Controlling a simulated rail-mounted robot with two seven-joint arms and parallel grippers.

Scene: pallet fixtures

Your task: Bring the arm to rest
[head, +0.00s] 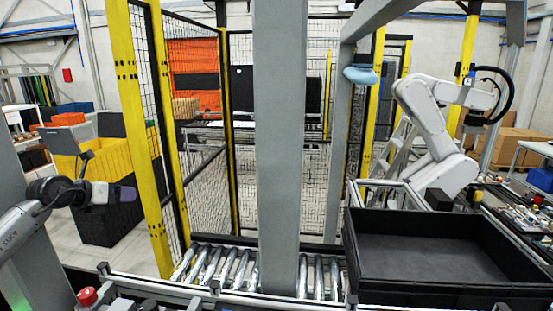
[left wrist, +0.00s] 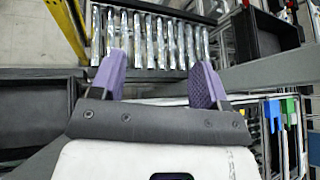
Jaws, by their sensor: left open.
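My left arm comes in from the left edge in the head view. Its gripper (head: 122,194) hangs in free space in front of the yellow fence post and touches nothing. In the left wrist view the two purple fingers of the left gripper (left wrist: 160,82) stand wide apart with nothing between them. Beyond the fingertips lies the roller conveyor (left wrist: 155,38). My right gripper does not show in either view.
A black tray (head: 440,295) stands at the right on the frame beside the roller conveyor (head: 215,265). A grey post (head: 280,150) rises in the middle. A yellow fence post (head: 140,130) stands near my left gripper. A red button (head: 87,296) sits at the front left.

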